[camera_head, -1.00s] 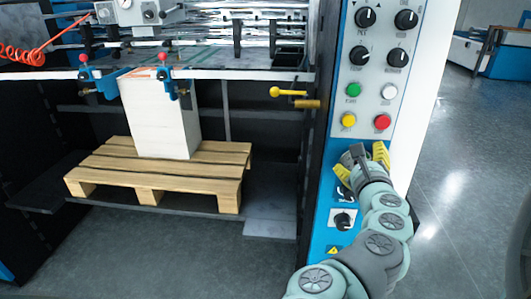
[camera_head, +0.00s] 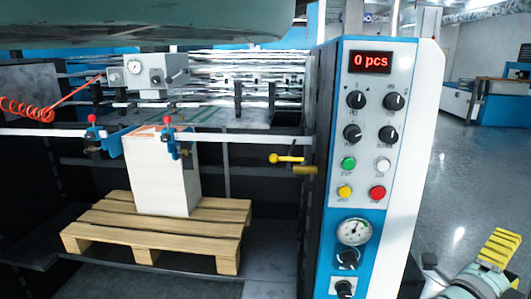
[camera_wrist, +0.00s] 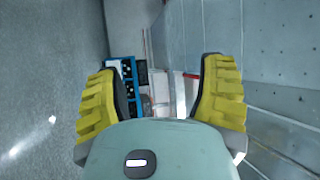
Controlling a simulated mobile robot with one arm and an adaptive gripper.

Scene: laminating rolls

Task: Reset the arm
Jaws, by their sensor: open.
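My gripper (camera_head: 498,250) is at the lower right edge of the head view, to the right of the control panel (camera_head: 372,120) and apart from it. A yellow ridged finger and part of my pale green arm show there. In the wrist view both yellow fingers of my gripper (camera_wrist: 160,95) are spread wide, with nothing between them. The control panel has a red display reading "0 pcs", several black knobs, and green, white, yellow and red buttons. A round gauge (camera_head: 353,232) and more black knobs sit below them. The rest of my arm is mostly out of view.
A tall white paper stack (camera_head: 160,175) stands on a wooden pallet (camera_head: 150,237) under the machine's feed section. A yellow-handled lever (camera_head: 288,158) sticks out left of the panel. Grey floor (camera_head: 445,185) to the right is open. A blue machine (camera_head: 500,112) stands farther back.

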